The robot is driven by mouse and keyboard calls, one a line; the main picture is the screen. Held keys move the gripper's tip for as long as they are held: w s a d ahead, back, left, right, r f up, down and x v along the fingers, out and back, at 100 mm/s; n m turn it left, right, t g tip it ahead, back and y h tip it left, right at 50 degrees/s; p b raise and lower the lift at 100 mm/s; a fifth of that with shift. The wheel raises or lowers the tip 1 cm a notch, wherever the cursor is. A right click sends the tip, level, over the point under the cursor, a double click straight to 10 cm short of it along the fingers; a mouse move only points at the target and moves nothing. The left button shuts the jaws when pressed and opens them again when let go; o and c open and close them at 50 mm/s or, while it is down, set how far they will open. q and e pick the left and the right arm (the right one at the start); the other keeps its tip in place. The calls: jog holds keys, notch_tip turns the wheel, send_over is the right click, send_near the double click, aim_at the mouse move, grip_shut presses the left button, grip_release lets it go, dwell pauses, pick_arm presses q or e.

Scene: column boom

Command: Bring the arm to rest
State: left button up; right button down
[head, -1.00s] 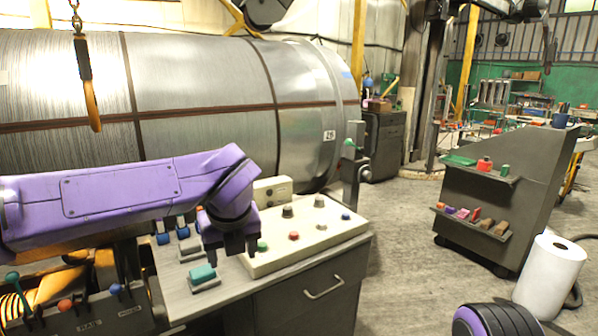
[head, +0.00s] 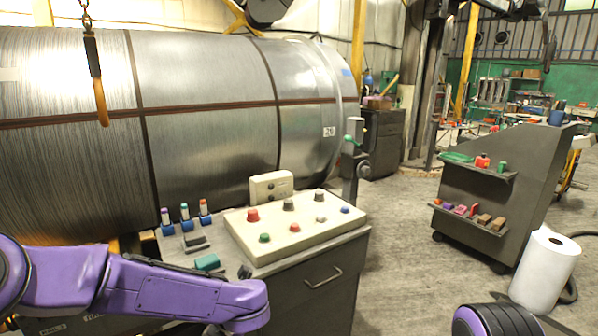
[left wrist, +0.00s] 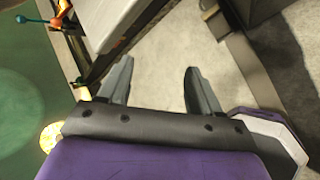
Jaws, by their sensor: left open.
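My left arm (head: 165,288) is purple and comes in from the lower left of the head view, low in front of the console. Its end bends down near the bottom edge, and the fingertips are out of that view. In the left wrist view my left gripper (left wrist: 158,82) is open, its two dark fingers apart with nothing between them. Pale floor shows beyond the fingers. My right gripper is not in view.
A console panel (head: 296,244) with coloured buttons stands just beyond my arm, with a teal switch (head: 207,262) near it. A grey cart (head: 535,170) and white roll (head: 545,270) stand right. Floor between is clear.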

pick_arm(q)
jog(key=s+a+f+m+t, duration=0.1)
jog(key=s+a+f+m, duration=0.2)
jog(key=s+f+m, duration=0.5)
jog(key=s+a+f+m, duration=0.2)
jog(key=s+f+m, duration=0.25)
jog(key=f, duration=0.55)
jog(key=s+a+f+m+g+h, duration=0.1)
jog(key=s+f+m, duration=0.3)
jog(key=s, duration=0.6)
jog(key=s+a+f+m+g+h, duration=0.1)
jog(key=s+a+f+m+h, duration=0.1)
jog(key=s+m, duration=0.7)
notch_tip(320, 180, down, 2)
jog(key=shift+s+a+g, duration=0.4)
jog(key=shift+s+a, duration=0.05)
jog(key=shift+a, duration=0.4)
jog(key=shift+a+f+m, duration=0.1)
jog(key=shift+m, duration=0.15)
